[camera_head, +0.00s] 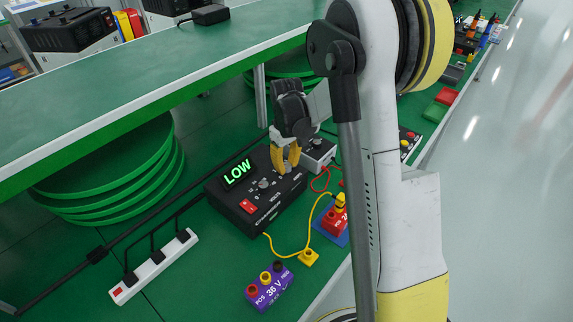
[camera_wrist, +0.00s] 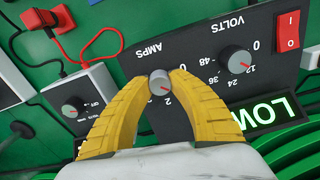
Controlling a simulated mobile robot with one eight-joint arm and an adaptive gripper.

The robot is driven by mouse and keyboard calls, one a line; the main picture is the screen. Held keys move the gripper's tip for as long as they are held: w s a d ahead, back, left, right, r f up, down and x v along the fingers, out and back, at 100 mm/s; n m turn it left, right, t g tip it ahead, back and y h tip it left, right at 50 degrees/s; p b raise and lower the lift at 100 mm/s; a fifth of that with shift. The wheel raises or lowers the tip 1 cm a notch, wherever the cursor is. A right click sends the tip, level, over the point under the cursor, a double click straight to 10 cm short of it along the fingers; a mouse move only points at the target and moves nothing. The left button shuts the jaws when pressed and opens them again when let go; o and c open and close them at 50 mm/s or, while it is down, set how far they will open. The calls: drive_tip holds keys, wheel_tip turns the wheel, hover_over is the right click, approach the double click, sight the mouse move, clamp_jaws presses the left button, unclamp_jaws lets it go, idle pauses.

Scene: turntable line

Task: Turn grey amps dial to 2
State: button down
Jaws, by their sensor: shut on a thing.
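The black power supply (camera_head: 236,213) stands on the green bench, with a green display (camera_head: 237,173) reading LOW. In the wrist view, the grey amps dial (camera_wrist: 159,80) sits on its panel (camera_wrist: 198,72) under the upside-down AMPS label. A small red mark on the dial points down and right, towards the printed 2; exact alignment is hard to tell. My gripper (camera_wrist: 160,85) has its yellow fingertips closed on both sides of the dial. In the head view, my gripper (camera_head: 284,165) reaches down onto the panel and hides the amps dial.
The volts dial (camera_wrist: 234,60) and red switch (camera_wrist: 289,31) are on the same panel. A grey box with a dial (camera_wrist: 84,103) stands close beside it, with red cables (camera_wrist: 90,45) nearby. A shelf (camera_head: 150,75) runs above the bench at the left.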

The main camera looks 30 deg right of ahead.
sight(286, 165)
drive_tip(key=m, duration=0.4)
drive_tip(key=shift+m, duration=2.5)
drive_tip(key=c, duration=1.1)
unclamp_jaws()
drive_tip(key=shift+c, duration=0.2)
wheel_tip(286, 165, up, 12)
